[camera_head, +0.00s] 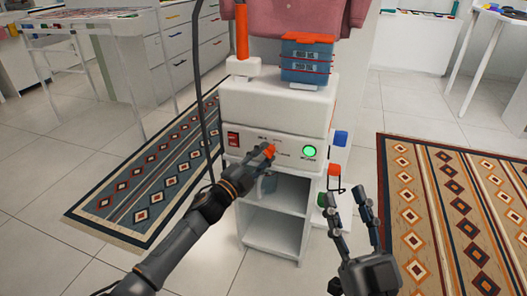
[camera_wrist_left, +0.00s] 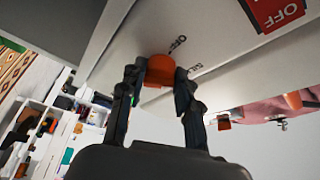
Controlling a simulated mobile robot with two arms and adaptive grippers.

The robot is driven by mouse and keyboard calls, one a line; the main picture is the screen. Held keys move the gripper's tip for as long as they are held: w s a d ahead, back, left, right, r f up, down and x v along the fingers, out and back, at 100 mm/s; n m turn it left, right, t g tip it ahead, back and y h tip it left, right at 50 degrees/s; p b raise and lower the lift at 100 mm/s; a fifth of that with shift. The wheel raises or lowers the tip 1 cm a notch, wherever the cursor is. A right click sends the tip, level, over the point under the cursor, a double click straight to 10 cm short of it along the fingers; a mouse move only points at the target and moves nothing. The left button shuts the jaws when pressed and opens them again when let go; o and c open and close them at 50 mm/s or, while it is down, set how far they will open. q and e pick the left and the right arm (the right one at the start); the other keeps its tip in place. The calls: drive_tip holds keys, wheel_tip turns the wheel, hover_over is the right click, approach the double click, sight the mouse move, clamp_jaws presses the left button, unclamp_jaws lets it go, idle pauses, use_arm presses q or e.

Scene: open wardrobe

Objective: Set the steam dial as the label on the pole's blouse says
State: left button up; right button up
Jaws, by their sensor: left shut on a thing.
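A white steam unit (camera_head: 275,108) stands in the middle of the head view. Its front panel carries an orange dial (camera_head: 269,149), a red switch and a lit green lamp (camera_head: 309,151). My left gripper (camera_head: 262,157) is shut on the dial. In the left wrist view the orange dial (camera_wrist_left: 160,68) sits between the two fingertips, with small dark markings beside it on the panel. A pink blouse (camera_head: 290,17) hangs above the unit, cut off by the top edge. I cannot see a readable label on it. My right gripper (camera_head: 350,200) is open and empty, right of the unit.
An orange pole (camera_head: 241,30) and a blue box (camera_head: 307,58) stand on the unit. A dark hose (camera_head: 197,90) runs down its left side. Blue, red and green parts stick out on its right. Patterned rugs (camera_head: 450,200) lie on both sides.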

use_arm(q)
drive_tip(key=shift+m+p, duration=0.3)
drive_tip(key=shift+m, duration=0.2)
use_arm(e)
drive_tip(key=shift+w+d+f+g+h, duration=0.1)
drive_tip(key=shift+w+f+g+h, duration=0.25)
drive_tip(key=shift+f+g, duration=0.5)
drive_tip(key=shift+w+f+g+h, duration=0.15)
drive_tip(key=shift+w+f+g, duration=0.3)
drive_tip(key=shift+f, duration=0.7)
use_arm(q)
drive_tip(key=o, duration=1.1)
drive_tip(key=shift+o, duration=0.2)
drive_tip(key=v, duration=1.2)
drive_tip(key=shift+r, duration=0.15)
